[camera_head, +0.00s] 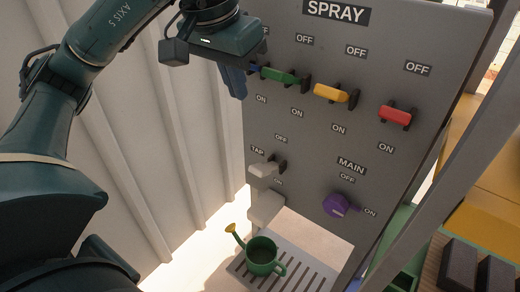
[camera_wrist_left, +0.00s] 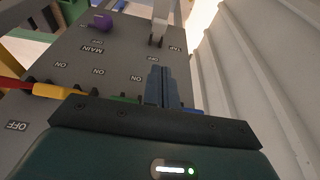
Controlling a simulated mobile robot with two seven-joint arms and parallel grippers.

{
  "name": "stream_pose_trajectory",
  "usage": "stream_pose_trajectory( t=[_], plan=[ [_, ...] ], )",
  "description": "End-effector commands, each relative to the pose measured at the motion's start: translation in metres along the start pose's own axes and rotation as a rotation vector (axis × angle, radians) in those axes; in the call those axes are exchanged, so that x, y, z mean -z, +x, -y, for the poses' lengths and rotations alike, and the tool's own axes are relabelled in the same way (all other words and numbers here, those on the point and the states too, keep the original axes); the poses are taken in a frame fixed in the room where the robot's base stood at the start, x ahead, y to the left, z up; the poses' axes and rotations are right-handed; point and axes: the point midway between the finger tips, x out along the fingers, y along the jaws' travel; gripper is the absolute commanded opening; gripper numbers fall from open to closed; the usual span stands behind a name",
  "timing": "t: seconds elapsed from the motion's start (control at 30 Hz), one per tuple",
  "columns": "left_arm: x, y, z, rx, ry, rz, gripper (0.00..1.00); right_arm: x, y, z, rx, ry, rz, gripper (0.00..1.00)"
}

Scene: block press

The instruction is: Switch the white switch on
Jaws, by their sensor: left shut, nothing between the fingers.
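The white switch (camera_head: 263,170) is a pale lever in a black bracket on the grey panel, labelled TAP. It sits between an OFF label above and an ON label below; I cannot tell clearly which way it is set. It also shows at the top of the left wrist view (camera_wrist_left: 160,30). My left gripper (camera_head: 238,92) is shut and empty, its blue-grey fingers together at the panel's upper left, above and apart from the white switch. The fingers also show in the left wrist view (camera_wrist_left: 161,84), near the blue lever (camera_wrist_left: 190,111). My right gripper is out of view.
Green (camera_head: 279,75), yellow (camera_head: 331,93) and red (camera_head: 396,115) levers cross the panel under SPRAY. A purple MAIN knob (camera_head: 338,205) is lower right. A pale spout (camera_head: 266,207) is below the white switch. A green watering can (camera_head: 261,256) stands on a slotted tray (camera_head: 311,279). A ribbed wall (camera_head: 140,150) is left.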

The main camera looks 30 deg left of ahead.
Motion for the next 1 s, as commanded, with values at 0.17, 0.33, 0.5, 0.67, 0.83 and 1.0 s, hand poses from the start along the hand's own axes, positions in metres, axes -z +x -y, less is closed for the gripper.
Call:
stream_pose_trajectory(
  t=[0.17, 0.33, 0.5, 0.67, 0.83, 1.0],
  plan=[
    [0.0, 0.0, 0.0, 0.001, 0.0, 0.001, 0.0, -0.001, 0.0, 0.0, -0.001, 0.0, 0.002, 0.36],
    [0.0, 0.003, 0.0, -0.002, 0.0, 0.002, 0.0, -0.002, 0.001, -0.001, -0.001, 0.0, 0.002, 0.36],
    [-0.001, 0.021, -0.001, -0.003, 0.001, 0.006, 0.0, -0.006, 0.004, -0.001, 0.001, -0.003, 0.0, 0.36],
    [-0.002, 0.05, -0.002, -0.005, 0.002, 0.008, 0.0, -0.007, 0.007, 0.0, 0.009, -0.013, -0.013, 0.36],
    [-0.002, 0.084, -0.001, -0.004, -0.001, 0.01, 0.0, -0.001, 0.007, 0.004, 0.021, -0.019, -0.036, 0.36],
    [-0.002, 0.119, -0.001, -0.002, -0.001, 0.008, 0.0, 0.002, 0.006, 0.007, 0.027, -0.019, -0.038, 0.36]
  ],
)
